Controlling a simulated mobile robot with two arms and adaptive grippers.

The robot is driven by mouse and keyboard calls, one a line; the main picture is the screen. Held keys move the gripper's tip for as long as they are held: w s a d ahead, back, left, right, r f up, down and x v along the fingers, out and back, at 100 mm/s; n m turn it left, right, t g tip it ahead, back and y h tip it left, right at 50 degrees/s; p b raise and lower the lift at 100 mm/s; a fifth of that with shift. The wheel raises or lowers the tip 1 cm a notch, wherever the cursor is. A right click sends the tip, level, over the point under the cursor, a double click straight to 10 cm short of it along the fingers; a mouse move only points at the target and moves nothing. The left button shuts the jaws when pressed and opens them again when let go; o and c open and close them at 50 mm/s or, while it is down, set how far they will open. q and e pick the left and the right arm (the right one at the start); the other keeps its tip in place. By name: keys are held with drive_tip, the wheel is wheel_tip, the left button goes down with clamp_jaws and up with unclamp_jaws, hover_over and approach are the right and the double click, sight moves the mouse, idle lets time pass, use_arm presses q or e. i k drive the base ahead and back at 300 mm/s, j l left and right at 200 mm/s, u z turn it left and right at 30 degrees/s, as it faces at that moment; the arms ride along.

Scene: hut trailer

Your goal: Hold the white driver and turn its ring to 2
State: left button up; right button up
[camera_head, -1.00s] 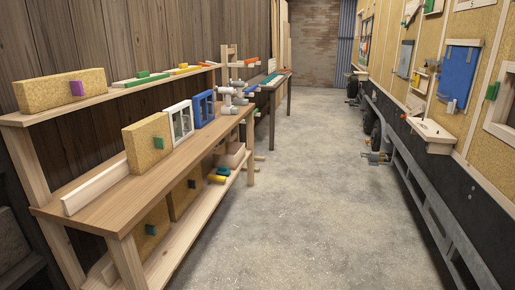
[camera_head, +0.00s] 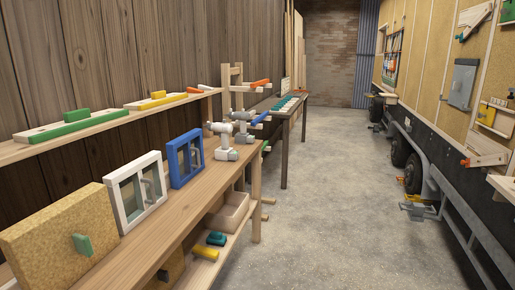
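A white driver (camera_head: 221,138) stands upright on the workbench, past the blue-framed window, with a grey part at its base. A second pale driver-like tool (camera_head: 241,126) stands just behind it, partly overlapped. From this distance I cannot tell which is the task's driver, nor read any ring or number. Neither of my grippers is in view.
The workbench (camera_head: 185,205) runs along the left, holding a cork block (camera_head: 55,240), a white-framed window (camera_head: 136,190) and a blue-framed window (camera_head: 186,158). A lower shelf holds a yellow-handled tool (camera_head: 205,253). The concrete floor (camera_head: 330,190) is clear; a trailer (camera_head: 425,140) stands right.

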sight(221, 152)
drive_tip(key=i+l+u, duration=0.3)
drive_tip(key=i, duration=0.25)
drive_tip(key=i+l+u, duration=0.25)
drive_tip(key=i, duration=0.25)
